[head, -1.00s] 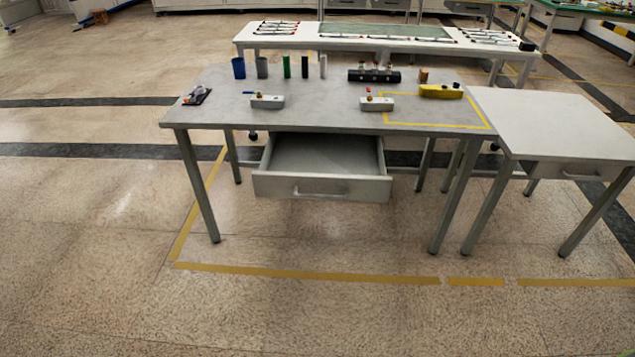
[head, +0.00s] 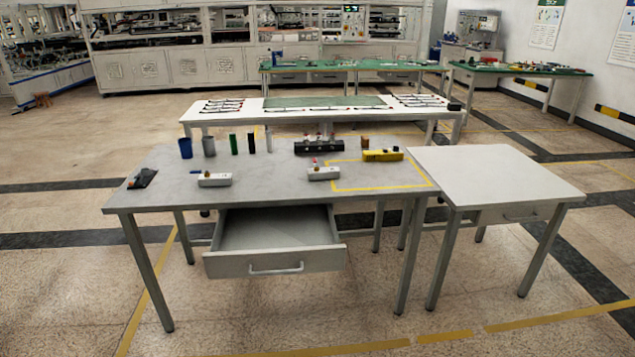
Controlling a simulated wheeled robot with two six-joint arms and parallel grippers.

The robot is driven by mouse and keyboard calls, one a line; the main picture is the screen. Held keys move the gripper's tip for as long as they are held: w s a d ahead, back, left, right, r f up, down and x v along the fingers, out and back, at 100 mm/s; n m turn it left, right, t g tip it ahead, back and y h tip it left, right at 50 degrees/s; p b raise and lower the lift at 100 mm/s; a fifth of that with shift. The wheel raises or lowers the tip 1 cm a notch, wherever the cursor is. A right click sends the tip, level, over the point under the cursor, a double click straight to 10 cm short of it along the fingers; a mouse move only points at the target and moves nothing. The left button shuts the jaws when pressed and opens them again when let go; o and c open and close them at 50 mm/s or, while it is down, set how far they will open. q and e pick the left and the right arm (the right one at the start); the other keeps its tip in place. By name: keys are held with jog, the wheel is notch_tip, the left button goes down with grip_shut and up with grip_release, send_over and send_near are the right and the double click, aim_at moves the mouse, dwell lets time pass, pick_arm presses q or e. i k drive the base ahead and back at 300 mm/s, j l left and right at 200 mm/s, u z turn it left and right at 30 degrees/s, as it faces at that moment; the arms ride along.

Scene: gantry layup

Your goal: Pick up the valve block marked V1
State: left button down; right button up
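Two white valve blocks stand on the grey table (head: 270,180) in the head view. The left block (head: 215,180) has a small fitting on top and sits near the table's front left. The right block (head: 323,174) has a red part on top and sits left of the yellow taped outline. Any V1 marking is too small to read, so I cannot tell which block is V1. Neither of my grippers shows in the head view. The table stands some distance ahead of me.
An open drawer (head: 275,262) juts from the table's front. A blue cup (head: 186,148), a grey cup (head: 209,146), a black block (head: 318,148) and a yellow tool (head: 382,155) stand farther back. A white side table (head: 495,172) adjoins on the right. Floor in front is clear.

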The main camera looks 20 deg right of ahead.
aim_at(315, 173)
jog(key=i+l, duration=0.15)
jog(key=l, duration=0.2)
jog(key=i+l+z, duration=0.1)
jog(key=l, duration=0.25)
jog(key=i+l, duration=0.2)
jog(key=l, duration=0.15)
jog(key=i+l+z, duration=0.1)
jog(key=l, duration=0.25)
